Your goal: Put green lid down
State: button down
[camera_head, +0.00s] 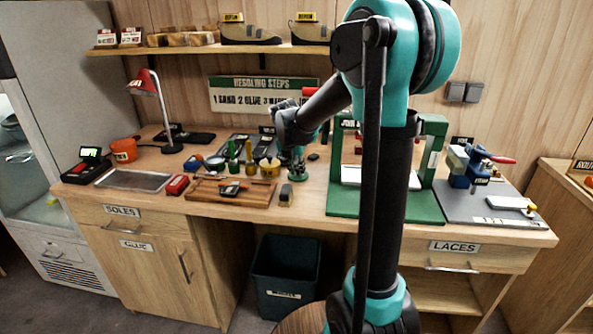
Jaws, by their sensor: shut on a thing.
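My arm comes down from the upper right, and its dark wrist is over the middle of the workbench (345,219). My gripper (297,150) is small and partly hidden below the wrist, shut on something. A green thing (298,171), which appears to be the green lid, is at the gripper's lower end. The fingertips are not clear, and I cannot tell whether the lid touches the bench.
A wooden board (230,199) with tools is left of the gripper, and a small dark block (286,193) stands just in front. Bottles and a yellow pot (269,168) crowd close on the left. A green press frame (434,160) stands to the right.

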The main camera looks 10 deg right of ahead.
jog(key=shift+f, duration=0.25)
jog(key=c, duration=1.4)
grip_release()
jog(key=shift+f, duration=0.1)
jog(key=v, duration=1.2)
